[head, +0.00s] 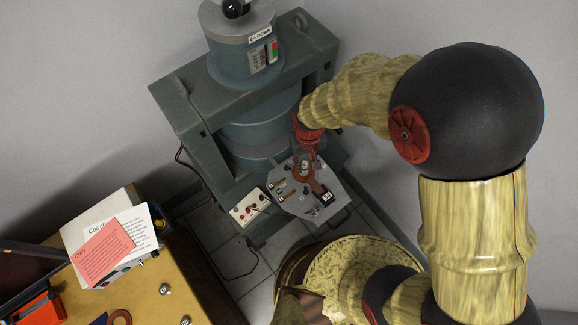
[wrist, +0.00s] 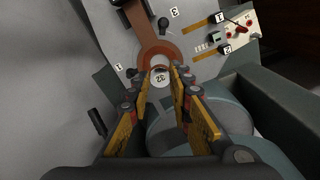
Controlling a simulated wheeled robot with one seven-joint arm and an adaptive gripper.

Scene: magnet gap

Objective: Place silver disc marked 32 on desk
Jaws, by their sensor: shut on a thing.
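The silver disc marked 32 (wrist: 160,79) shows in the wrist view between the tips of my gripper (wrist: 161,82), which is shut on it. It is close to the copper ring (wrist: 157,53) on the grey plate; I cannot tell if it touches the plate. In the head view my gripper (head: 307,160) is at the machine's front, over the plate (head: 338,183), and the disc is too small to make out surely. The wooden desk (head: 190,270) is at the lower left, well apart from my gripper.
The grey-green machine (head: 262,130) stands against the wall, its frame close around my gripper. On the desk are small silver discs (head: 164,289), a copper ring (head: 120,318), a pink sheet (head: 104,252) and a red item (head: 40,308). Bare desk top lies right of the sheets.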

